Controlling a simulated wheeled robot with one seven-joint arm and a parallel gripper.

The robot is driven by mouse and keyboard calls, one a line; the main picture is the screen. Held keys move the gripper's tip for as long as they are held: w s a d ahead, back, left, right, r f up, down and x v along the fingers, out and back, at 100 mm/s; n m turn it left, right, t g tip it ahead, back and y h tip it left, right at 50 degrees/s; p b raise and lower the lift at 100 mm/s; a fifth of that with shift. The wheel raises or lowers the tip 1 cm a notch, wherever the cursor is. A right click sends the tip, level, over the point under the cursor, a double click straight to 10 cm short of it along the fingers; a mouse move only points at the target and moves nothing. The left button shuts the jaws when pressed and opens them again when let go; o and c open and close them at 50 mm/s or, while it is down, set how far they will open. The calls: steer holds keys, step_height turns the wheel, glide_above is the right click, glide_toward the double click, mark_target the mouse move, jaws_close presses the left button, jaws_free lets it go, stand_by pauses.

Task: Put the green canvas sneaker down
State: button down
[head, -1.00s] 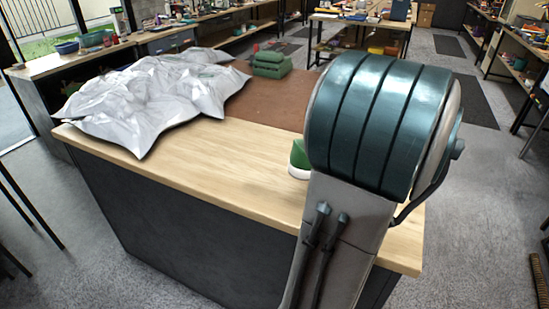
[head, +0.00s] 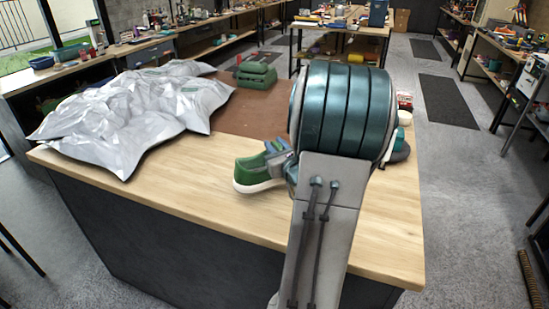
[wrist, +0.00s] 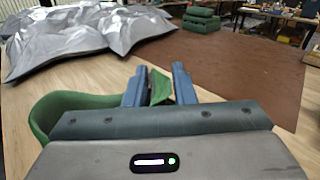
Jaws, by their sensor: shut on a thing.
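The green canvas sneaker (head: 253,174) has a white sole and shows left of my arm in the head view, at the wooden worktop (head: 190,178). In the wrist view its green upper (wrist: 62,112) shows left of and behind my gripper. My gripper (head: 279,150) is shut on a green part of the sneaker, which shows between the two blue fingers (wrist: 160,85). My arm hides the sneaker's right end in the head view. I cannot tell whether the sole touches the worktop.
Crumpled silver-grey bags (head: 135,110) cover the worktop's left side. A brown mat (head: 235,118) lies behind the sneaker, with a stacked green object (head: 254,74) at its far edge. Bare wood is free left of and in front of the sneaker. Items (head: 400,145) stand right of my arm.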

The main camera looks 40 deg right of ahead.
steer(key=shift+f, duration=2)
steer(key=c, duration=1.2)
jaws_free()
steer(key=b+v, duration=0.2)
steer(key=v, duration=0.1)
steer(key=b+v, duration=0.2)
steer(key=v, duration=0.1)
steer(key=shift+s+f+b, duration=0.25)
steer(key=shift+s+b, duration=0.05)
steer(key=shift+b, duration=0.1)
